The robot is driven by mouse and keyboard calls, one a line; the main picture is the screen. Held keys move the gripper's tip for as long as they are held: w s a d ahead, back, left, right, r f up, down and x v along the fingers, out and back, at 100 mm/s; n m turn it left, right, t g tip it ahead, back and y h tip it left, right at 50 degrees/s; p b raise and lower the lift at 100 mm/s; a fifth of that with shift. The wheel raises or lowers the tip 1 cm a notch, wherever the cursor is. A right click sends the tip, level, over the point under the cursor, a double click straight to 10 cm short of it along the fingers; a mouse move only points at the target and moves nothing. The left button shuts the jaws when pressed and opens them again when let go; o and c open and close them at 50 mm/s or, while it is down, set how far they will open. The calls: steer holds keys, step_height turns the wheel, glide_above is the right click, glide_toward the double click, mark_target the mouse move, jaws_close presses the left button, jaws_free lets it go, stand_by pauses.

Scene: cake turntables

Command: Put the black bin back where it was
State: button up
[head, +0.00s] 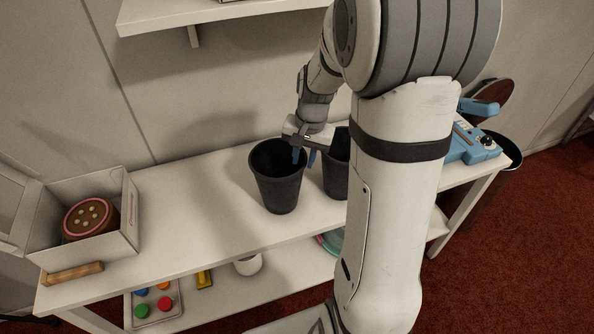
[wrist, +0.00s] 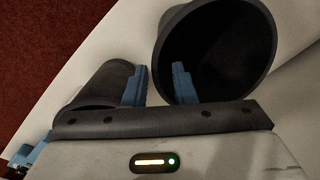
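Two black bins stand upright on the white table in the head view. The left bin (head: 278,190) is in full view, and the right bin (head: 336,178) is partly hidden behind my arm. My gripper (head: 304,157) points down at the right rim of the left bin. One blue finger shows at the bin's mouth and the other just outside it, towards the right bin. In the wrist view my gripper (wrist: 160,85) has a gap between its fingers. The left bin (wrist: 225,45) is the large one at right there; the right bin (wrist: 105,88) is at left.
A white box (head: 120,215) with a chocolate cake (head: 88,219) is at the table's left end, a wooden roller (head: 72,273) before it. A blue device (head: 472,142) is at the right end. A lower shelf holds small items. The table left of the bins is clear.

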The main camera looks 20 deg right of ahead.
step_height(320, 180, up, 5)
steer(key=s+a+r+n+t, duration=0.1)
steer(key=s+a+r+n, duration=0.1)
steer(key=s, duration=0.6)
steer(key=s+a+r+n+t+h, duration=0.1)
steer(key=s+a+n, duration=0.3)
steer(key=s, duration=0.5)
steer(key=shift+a+r+n, duration=0.4)
steer(key=shift+r+n, duration=0.2)
steer(key=shift+r, duration=0.25)
